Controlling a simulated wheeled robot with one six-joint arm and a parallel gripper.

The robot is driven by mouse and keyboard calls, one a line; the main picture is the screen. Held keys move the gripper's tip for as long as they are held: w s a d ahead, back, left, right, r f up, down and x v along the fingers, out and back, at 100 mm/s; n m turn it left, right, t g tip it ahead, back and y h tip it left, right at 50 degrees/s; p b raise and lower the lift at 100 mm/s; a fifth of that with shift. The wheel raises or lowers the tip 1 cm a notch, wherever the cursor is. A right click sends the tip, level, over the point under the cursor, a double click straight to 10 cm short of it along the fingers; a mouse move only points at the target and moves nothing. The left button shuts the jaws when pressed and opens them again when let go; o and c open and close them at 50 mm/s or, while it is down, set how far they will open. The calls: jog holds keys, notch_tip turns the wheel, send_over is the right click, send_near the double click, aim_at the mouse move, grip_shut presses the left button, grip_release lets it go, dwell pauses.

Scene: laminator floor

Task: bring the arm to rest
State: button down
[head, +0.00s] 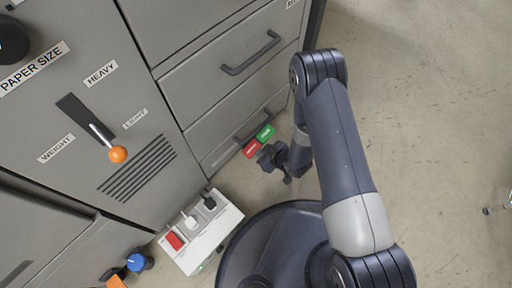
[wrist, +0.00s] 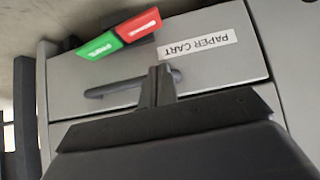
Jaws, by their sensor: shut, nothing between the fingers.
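My gripper (head: 272,158) hangs low at the end of my bent arm, in front of the lowest drawer of the grey cabinet in the head view. In the wrist view my gripper (wrist: 158,84) is shut and empty. Its fingertips overlap the dark handle (wrist: 112,88) of the drawer labelled PAPER CART (wrist: 211,43). I cannot tell whether they touch it. A red and green tag (head: 258,141) lies beside the gripper in the head view, and it also shows in the wrist view (wrist: 118,36).
A grey machine with an orange-knobbed lever (head: 117,154) stands at the left. A white switch box (head: 201,232) with a red switch sits on the floor by my base. A blue knob (head: 136,262) is at the lower left. The floor (head: 430,110) at the right is mostly clear.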

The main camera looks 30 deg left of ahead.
jog(key=shift+v, duration=0.8)
jog(key=shift+s, duration=0.1)
